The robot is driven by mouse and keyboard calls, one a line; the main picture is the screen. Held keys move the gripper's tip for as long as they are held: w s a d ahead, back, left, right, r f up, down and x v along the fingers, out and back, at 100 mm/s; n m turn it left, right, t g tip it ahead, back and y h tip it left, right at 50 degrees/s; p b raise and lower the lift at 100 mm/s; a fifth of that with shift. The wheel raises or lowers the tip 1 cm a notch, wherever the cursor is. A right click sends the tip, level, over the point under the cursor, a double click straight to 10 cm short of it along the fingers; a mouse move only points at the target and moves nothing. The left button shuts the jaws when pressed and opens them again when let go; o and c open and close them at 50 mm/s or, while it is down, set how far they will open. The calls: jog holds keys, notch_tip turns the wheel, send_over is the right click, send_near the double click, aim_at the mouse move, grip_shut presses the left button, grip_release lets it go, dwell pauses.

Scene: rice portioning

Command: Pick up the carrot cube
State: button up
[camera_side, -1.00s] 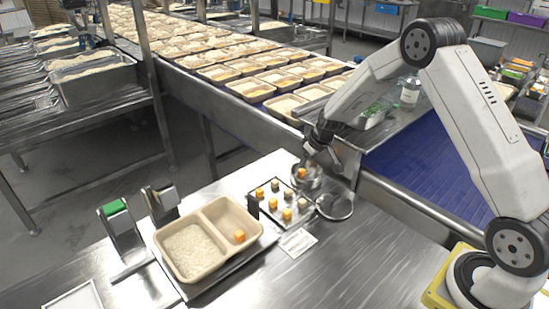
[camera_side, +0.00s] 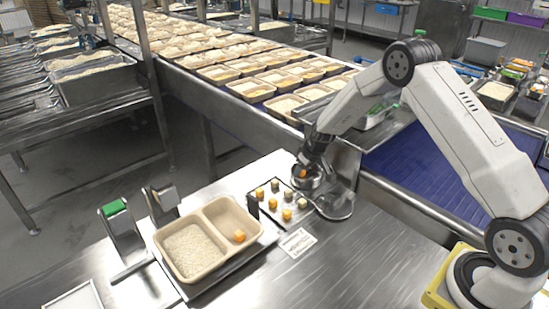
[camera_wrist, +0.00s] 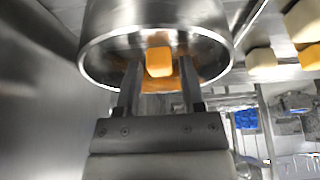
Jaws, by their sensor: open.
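An orange carrot cube (camera_wrist: 159,61) lies inside a round steel bowl (camera_wrist: 100,72) in the wrist view. My gripper (camera_wrist: 158,68) is open, with its two fingertips at the bowl's mouth, one on each side of the cube. I cannot tell whether the fingers touch it. In the side view my gripper (camera_side: 304,166) points down over the steel bowl (camera_side: 312,183), and a bit of orange shows there beneath it.
A dark tray (camera_side: 268,204) with several orange and pale cubes stands left of the bowl. A two-part container (camera_side: 207,273) holds rice (camera_side: 195,250) and one orange cube (camera_side: 239,236). A printed card (camera_side: 298,243) lies in front of the tray.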

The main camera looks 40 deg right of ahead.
dwell(0.3)
grip_shut()
jog(key=shift+r, duration=0.15)
jog(key=shift+r, duration=0.4)
jog(key=s+a+r, duration=0.2)
jog(key=s+r, duration=1)
jog(key=s, duration=0.1)
jog(key=shift+s+a, duration=0.35)
jog(key=shift+a, duration=0.05)
dwell(0.4)
